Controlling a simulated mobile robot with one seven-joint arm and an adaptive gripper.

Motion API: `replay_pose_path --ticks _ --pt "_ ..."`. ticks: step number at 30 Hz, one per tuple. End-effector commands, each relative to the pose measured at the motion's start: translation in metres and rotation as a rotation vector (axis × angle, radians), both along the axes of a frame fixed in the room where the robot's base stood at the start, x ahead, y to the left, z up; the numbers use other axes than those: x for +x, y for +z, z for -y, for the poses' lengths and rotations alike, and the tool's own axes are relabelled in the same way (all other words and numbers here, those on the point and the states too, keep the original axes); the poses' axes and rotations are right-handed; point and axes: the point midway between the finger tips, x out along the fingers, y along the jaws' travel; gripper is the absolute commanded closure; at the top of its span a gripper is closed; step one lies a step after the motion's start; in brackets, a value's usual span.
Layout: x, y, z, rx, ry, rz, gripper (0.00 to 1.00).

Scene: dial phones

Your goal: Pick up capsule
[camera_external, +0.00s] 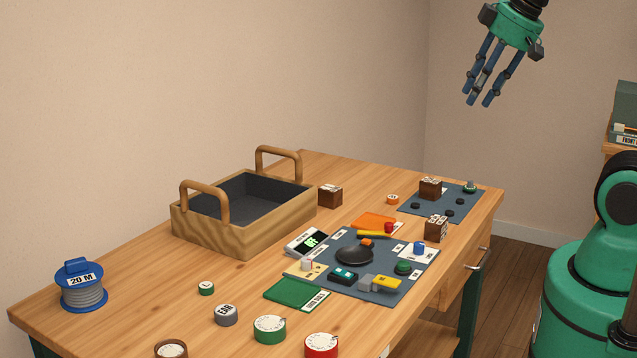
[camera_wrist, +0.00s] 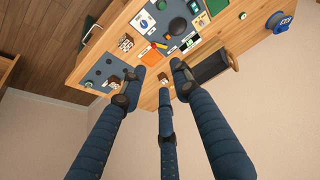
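A short grey cylinder marked "EAR" (camera_external: 226,315), which looks like the capsule, stands on the wooden table towards the near left. No other piece is plainly marked as a capsule, and I cannot make this one out for certain in the wrist view. My gripper (camera_external: 477,100) has three blue fingers and hangs high above and beyond the table's far right end, well apart from the cylinder. In the wrist view my gripper (camera_wrist: 160,78) has its fingers spread, with nothing between them.
A wooden tray with two handles (camera_external: 222,242) stands at the back. A blue mat (camera_external: 390,293) holds several small parts.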

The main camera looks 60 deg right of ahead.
Motion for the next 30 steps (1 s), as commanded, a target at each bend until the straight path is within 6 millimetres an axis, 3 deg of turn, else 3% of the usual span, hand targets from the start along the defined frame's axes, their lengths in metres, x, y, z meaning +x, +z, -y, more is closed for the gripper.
replay_pose_path --ticks 7,14,23,30 --pt "0.059 0.003 0.026 -0.032 0.022 -0.072 0.69" --pt "0.115 -0.008 0.056 -0.054 0.05 -0.139 0.69" --pt "0.182 -0.041 0.105 -0.069 0.089 -0.225 0.69" --pt "0.228 -0.083 0.151 -0.071 0.124 -0.292 0.69"
